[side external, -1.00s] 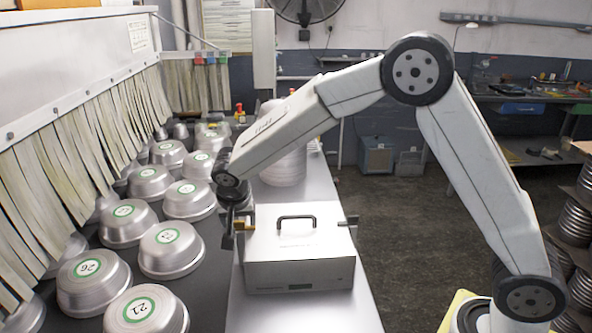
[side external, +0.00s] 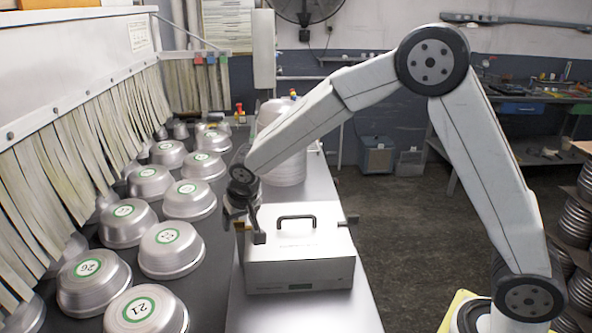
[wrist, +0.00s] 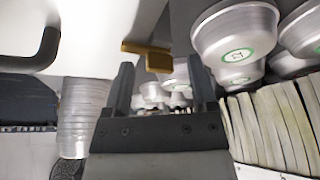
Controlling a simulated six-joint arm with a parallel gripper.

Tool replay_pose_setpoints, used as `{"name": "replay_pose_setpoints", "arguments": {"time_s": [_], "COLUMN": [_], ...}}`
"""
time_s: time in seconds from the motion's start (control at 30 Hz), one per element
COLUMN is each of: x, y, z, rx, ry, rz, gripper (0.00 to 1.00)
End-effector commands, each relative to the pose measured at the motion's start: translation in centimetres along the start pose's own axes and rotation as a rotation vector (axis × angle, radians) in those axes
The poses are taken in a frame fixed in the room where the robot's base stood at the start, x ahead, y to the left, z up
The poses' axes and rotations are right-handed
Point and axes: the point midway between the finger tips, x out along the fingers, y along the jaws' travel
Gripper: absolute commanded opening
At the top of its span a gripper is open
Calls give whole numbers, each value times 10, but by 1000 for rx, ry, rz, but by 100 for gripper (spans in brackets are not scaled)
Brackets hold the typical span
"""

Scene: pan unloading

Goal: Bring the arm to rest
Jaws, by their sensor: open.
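My gripper (side external: 246,229) is at the left end of my arm, by the left edge of the white box, in the side external view. In the wrist view its two dark fingers (wrist: 162,90) stand apart with no pan between them. The white box (side external: 299,266) with a black handle sits on the grey bench (side external: 247,312). Several silver pans (side external: 171,250) with green-ringed number labels lie upside down on the dark belt to the left. Some pans (wrist: 235,30) also show in the wrist view.
A tall stack of pans (side external: 284,165) stands on the bench behind the box. A strip curtain (side external: 70,165) hangs along the belt's left side. A brass-coloured piece (wrist: 150,55) is close to the fingers in the wrist view. More stacked pans (side external: 570,210) stand at far right.

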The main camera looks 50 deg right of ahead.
Motion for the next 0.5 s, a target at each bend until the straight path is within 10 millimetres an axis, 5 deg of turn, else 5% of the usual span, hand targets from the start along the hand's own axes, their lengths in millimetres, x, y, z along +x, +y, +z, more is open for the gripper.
{"name": "replay_pose_setpoints", "arguments": {"time_s": [0.5], "x": [0], "y": [2], "z": [0], "rx": [-153], "ry": [0], "rz": [-64], "gripper": [74]}}
